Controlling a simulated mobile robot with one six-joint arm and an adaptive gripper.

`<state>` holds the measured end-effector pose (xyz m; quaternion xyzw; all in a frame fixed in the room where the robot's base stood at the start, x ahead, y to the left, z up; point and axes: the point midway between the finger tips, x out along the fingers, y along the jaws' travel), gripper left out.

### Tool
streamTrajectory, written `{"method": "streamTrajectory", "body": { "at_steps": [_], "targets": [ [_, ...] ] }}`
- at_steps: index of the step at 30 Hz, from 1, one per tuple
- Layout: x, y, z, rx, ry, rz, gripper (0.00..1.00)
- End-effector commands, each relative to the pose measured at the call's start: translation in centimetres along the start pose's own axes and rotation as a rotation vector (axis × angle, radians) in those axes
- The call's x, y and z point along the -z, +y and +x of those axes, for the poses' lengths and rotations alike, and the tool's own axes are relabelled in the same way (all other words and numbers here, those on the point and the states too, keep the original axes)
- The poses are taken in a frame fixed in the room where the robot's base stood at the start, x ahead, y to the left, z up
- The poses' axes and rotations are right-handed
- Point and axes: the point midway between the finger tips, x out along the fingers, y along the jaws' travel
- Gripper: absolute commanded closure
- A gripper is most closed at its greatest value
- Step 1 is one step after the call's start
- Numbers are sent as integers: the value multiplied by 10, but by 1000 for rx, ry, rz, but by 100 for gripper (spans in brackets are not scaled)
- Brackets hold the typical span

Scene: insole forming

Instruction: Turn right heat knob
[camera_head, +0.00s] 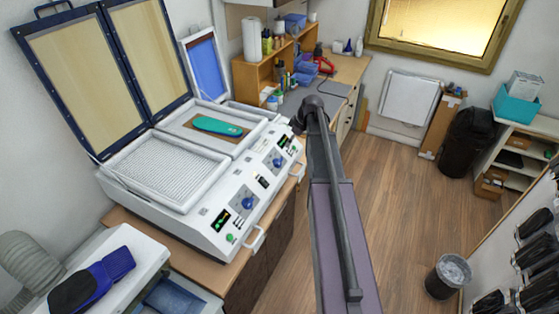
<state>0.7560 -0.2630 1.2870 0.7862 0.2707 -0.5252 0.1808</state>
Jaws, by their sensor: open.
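The heating machine (222,212) is a white unit with two heating beds and a sloping front panel. Its right heat knob (277,162) is a blue dial on the right half of the panel, in plain view. A matching left knob (248,203) sits on the left half. My gripper (297,125) is the dark end of my arm, above and to the right of the right knob and apart from it in the picture. It is open, small and dark, and its fingers are hard to make out. I see nothing held in it.
A teal insole (217,126) lies on the right bed. Both framed lids (85,75) stand raised. White handles (256,241) stick out from the machine's front. A wooden shelf and counter (349,71) stand behind my gripper.

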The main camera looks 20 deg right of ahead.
Motion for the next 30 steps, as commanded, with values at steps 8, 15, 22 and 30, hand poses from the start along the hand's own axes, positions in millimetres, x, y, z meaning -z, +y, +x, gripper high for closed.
{"method": "streamTrajectory", "body": {
  "at_steps": [8, 15, 22, 30],
  "targets": [
    [-1, 0, 17, 0, 0, 0, 0],
    [-2, 0, 38, 0, 0, 0, 0],
    [-2, 1, 57, 0, -1, 1, 0],
    [-2, 1, 79, -1, 0, 1, 0]
  ]
}}
